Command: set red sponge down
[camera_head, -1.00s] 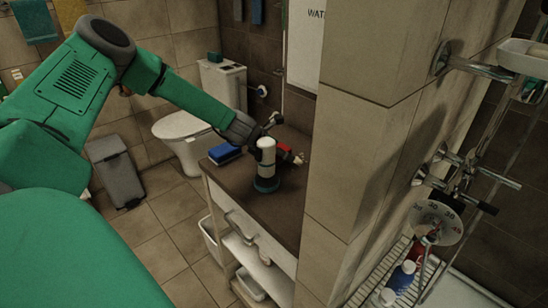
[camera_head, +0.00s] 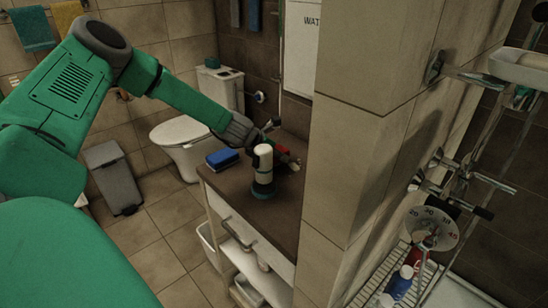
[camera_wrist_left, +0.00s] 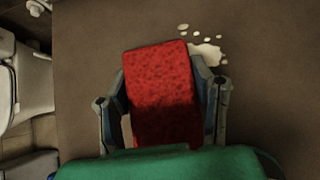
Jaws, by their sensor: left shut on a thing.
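The red sponge (camera_wrist_left: 163,90) is between the two fingers of my left gripper (camera_wrist_left: 164,100) in the left wrist view, over a brown countertop (camera_wrist_left: 85,80). My left gripper is shut on it. In the head view the red sponge (camera_head: 281,149) shows only in part behind a white bottle, near the far end of the counter (camera_head: 232,180). My left gripper (camera_head: 285,152) is partly hidden there too. Whether the sponge touches the counter cannot be told. My right gripper is not in view.
The white bottle with a dark base (camera_head: 263,170) stands on the counter close in front of my left gripper. A blue sponge (camera_head: 222,158) lies at the counter's left edge. A tiled wall corner (camera_head: 345,150) borders the right. Pale spots (camera_wrist_left: 205,50) mark the countertop beside the red sponge.

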